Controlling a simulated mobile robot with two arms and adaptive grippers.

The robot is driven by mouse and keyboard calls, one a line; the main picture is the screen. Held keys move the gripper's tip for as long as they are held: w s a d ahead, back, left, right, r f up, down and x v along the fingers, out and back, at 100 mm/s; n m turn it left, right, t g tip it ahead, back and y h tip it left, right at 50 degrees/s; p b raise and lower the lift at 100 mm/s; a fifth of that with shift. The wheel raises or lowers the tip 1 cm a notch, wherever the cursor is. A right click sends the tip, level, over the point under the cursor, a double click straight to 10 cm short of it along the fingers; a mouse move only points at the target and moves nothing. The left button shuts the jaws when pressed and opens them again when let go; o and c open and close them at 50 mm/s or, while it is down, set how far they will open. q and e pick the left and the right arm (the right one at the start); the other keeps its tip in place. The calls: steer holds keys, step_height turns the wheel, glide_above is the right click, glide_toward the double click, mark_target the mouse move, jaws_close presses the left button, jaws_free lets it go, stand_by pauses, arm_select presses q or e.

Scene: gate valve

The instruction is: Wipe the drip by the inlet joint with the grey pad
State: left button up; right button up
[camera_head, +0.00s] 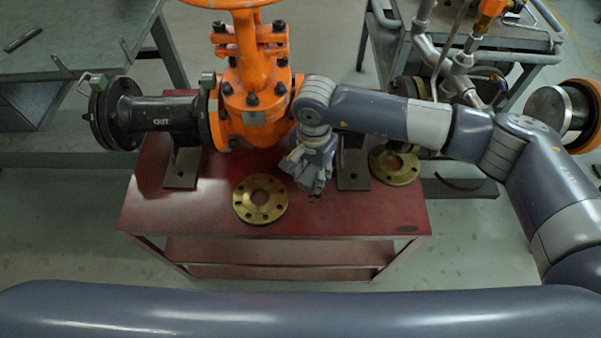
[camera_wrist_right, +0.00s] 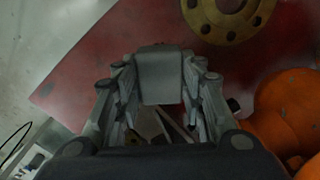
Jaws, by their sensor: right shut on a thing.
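My right gripper (camera_head: 314,178) points down over the red table, in front of the orange gate valve (camera_head: 250,95). In the right wrist view its fingers (camera_wrist_right: 160,98) are closed on the grey pad (camera_wrist_right: 160,72), a flat grey block. Small dark spots (camera_head: 316,197) show on the red top just in front of the gripper; they may be the drip. The inlet side of the valve, opposite the pipe marked OUT (camera_head: 160,118), is mostly hidden behind my right arm. I cannot tell whether the pad touches the table. My left gripper is not in view.
A brass flange (camera_head: 260,199) lies on the red table (camera_head: 155,205) left of the gripper; another brass flange (camera_head: 394,167) lies to the right. Metal support feet (camera_head: 184,170) stand under the pipes. Grey workbenches (camera_head: 75,45) stand behind. The table's front left is clear.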

mark_target(303, 176)
steer(key=shift+w+a+f+m, duration=0.25)
steer(key=shift+a+f, duration=0.15)
steer(key=shift+f, duration=0.1)
steer(key=shift+w+a+f+m, duration=0.15)
steer(key=shift+w+a+f, duration=0.05)
steer(key=shift+a+f, duration=0.3)
steer(key=shift+f, duration=0.15)
step_height(303, 176, down, 2)
steer(key=shift+f+b, duration=0.1)
steer(key=shift+b, duration=0.4)
steer(key=shift+w+f+b, duration=0.1)
steer(key=shift+f+b, duration=0.65)
steer(key=shift+f, duration=1.1)
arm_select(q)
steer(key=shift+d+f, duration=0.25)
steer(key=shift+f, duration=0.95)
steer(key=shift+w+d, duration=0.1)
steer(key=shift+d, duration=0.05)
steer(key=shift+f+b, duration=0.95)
arm_select(e)
steer(key=shift+f, duration=0.9)
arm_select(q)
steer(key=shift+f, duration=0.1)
